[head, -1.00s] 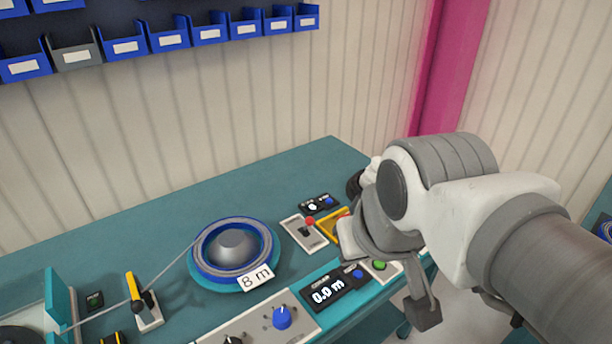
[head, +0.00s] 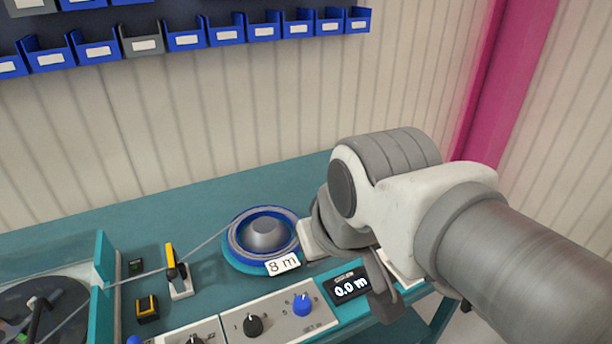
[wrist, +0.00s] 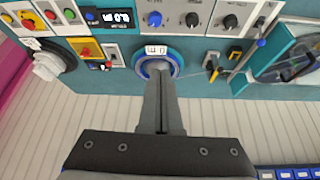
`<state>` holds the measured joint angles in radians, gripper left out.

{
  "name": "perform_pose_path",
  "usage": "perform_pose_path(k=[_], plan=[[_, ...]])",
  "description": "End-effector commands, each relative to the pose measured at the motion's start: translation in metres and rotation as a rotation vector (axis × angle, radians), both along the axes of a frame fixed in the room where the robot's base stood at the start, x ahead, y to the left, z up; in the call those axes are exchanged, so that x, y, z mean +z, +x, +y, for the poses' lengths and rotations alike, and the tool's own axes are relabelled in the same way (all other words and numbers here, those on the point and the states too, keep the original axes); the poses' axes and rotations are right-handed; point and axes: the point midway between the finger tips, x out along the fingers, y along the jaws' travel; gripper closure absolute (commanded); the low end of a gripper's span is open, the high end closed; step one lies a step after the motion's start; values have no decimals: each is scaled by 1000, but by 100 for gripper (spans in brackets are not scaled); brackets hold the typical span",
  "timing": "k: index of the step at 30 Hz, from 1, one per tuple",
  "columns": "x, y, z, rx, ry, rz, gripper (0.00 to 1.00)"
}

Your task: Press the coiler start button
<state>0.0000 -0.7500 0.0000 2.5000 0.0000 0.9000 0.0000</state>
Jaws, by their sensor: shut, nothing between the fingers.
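The coiler display (head: 348,287) reads 0.0 m at the front of the bench. It also shows upside down in the wrist view (wrist: 117,18). My gripper (wrist: 158,82) is shut and empty. In the wrist view its fingers point toward the blue-rimmed reel (wrist: 143,66), away from the buttons.
The reel (head: 236,262) bears an 8 m tag. A knob panel (head: 275,325), a yellow-handled lever (head: 172,262) and a yellow-black block (head: 147,307) stand left of the display. A red knob on yellow (wrist: 86,51) is near the buttons. Blue bins (head: 226,33) hang on the wall.

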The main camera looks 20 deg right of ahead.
Motion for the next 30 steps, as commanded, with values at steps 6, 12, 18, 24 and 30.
perform_pose_path(k=[6,12,18,24,30], plan=[[0,0,0,0,0,0,100],[0,0,0,0,0,0,100],[-2,11,2,-37,55,9,100],[-12,48,3,-198,227,39,100],[-33,92,-7,-435,394,66,100]])
